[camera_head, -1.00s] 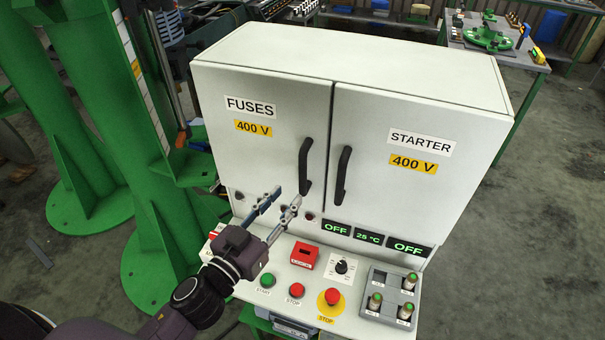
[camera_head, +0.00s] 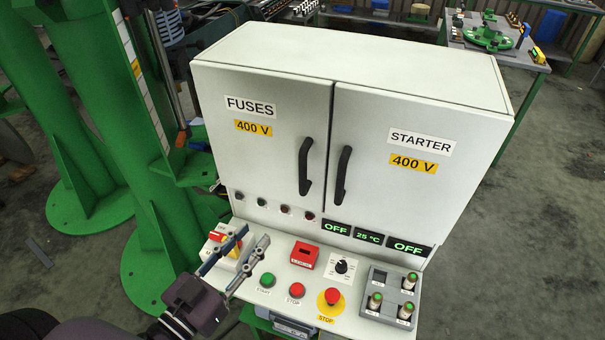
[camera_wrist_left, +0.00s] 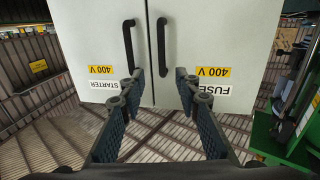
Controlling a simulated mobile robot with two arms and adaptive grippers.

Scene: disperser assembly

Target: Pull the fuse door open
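The fuse door (camera_head: 262,135) is the left door of the white cabinet, labelled FUSES 400 V, and looks shut. Its black handle (camera_head: 305,166) is near its right edge; it also shows in the left wrist view (camera_wrist_left: 162,48), which is upside down. My left gripper (camera_head: 242,246) is open and empty over the left end of the control panel, below the door and apart from the handle. In the left wrist view its two fingers (camera_wrist_left: 156,90) stand wide apart with nothing between them. My right gripper is not in view.
The starter door (camera_head: 395,178) with its own handle (camera_head: 342,174) is beside the fuse door. The panel (camera_head: 262,296) below carries a red-yellow switch (camera_head: 232,245), buttons and a fuse holder (camera_head: 378,312). A green column (camera_head: 160,200) stands close on the left.

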